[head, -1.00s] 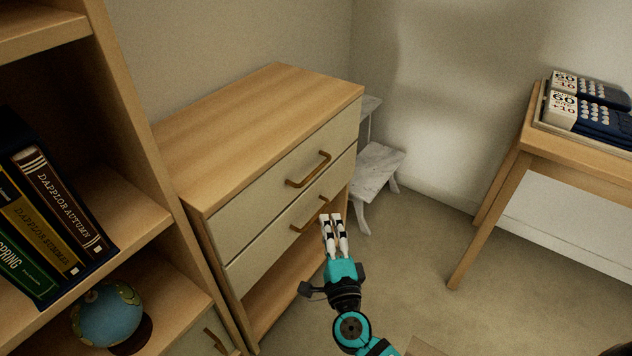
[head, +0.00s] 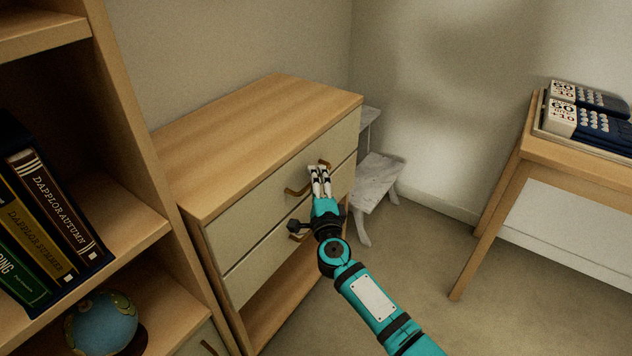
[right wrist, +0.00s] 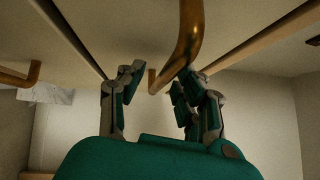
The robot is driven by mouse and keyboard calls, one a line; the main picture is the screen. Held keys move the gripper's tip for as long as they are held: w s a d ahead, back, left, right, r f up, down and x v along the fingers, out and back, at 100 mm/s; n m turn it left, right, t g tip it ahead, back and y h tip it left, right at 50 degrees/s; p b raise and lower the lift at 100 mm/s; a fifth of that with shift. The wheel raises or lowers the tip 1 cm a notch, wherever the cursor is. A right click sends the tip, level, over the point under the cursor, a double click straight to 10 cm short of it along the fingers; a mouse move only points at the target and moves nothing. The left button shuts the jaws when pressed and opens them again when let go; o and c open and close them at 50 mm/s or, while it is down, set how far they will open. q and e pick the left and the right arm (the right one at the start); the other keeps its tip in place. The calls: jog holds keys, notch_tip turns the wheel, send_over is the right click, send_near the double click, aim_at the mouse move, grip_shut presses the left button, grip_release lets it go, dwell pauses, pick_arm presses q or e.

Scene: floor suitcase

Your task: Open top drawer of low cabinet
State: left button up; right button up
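The low cabinet (head: 250,128) is wooden with two pale drawers, and its top drawer (head: 240,218) looks closed. The top drawer's brass bar handle (head: 296,192) is partly hidden by my right gripper (head: 319,173), which is at the front of it. In the right wrist view the handle (right wrist: 188,45) runs close across the gap of my right gripper (right wrist: 158,88). The fingers there are spread apart on either side of the bar. I cannot tell whether they touch it. My left gripper is out of view.
The lower drawer's handle (head: 298,235) is partly behind my arm. A bookshelf (head: 135,150) stands close on the left with books and a globe (head: 100,322). A whitish stool (head: 378,180) is beyond the cabinet. A table (head: 575,160) stands right, with open floor between.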

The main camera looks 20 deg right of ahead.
jog(key=shift+w, duration=0.2)
grip_shut()
dwell(0.4)
